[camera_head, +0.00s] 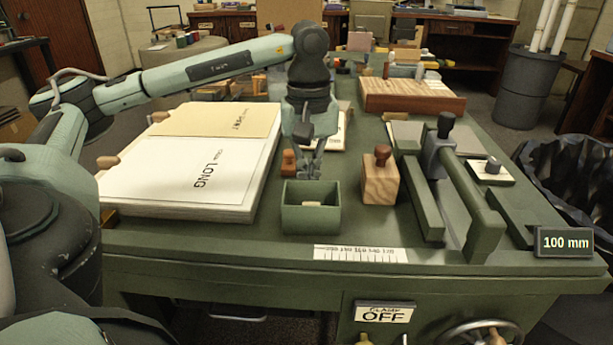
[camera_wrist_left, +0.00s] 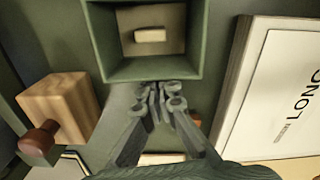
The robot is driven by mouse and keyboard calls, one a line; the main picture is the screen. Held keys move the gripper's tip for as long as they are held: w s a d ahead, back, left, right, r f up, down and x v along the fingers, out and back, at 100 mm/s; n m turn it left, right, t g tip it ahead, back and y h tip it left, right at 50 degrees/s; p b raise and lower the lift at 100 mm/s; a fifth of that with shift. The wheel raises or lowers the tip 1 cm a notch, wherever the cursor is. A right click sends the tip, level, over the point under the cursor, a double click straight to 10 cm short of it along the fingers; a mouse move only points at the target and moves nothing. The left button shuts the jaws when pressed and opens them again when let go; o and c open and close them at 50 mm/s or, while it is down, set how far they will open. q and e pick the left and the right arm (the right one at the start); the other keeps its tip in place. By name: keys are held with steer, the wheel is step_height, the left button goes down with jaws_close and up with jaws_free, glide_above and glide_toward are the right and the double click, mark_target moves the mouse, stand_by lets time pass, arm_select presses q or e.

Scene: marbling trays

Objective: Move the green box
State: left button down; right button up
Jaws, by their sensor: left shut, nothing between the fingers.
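The green box (camera_head: 310,219) is a small open-topped box on the green table, near its front edge. A small pale block lies inside it, seen in the head view (camera_head: 312,204) and the left wrist view (camera_wrist_left: 150,35). My left gripper (camera_head: 307,172) points down at the back side of the box. In the left wrist view its fingertips (camera_wrist_left: 160,92) are together, close to the wall of the box (camera_wrist_left: 155,72), and hold nothing. I cannot tell whether they touch the wall. My right gripper is in neither view.
A wooden block with a brown knob (camera_head: 380,180) stands right of the box. A large paper stack (camera_head: 185,185) marked LONG lies left. A ruler strip (camera_head: 360,254) lies in front. A green rail fixture (camera_head: 455,190) stands further right.

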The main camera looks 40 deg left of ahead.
mark_target(311, 197)
arm_select(q)
steer(key=s+d, duration=0.2)
steer(key=d, duration=0.1)
steer(key=shift+s, duration=0.3)
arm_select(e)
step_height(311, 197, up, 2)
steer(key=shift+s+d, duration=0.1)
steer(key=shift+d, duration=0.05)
arm_select(q)
steer(key=shift+f, duration=0.1)
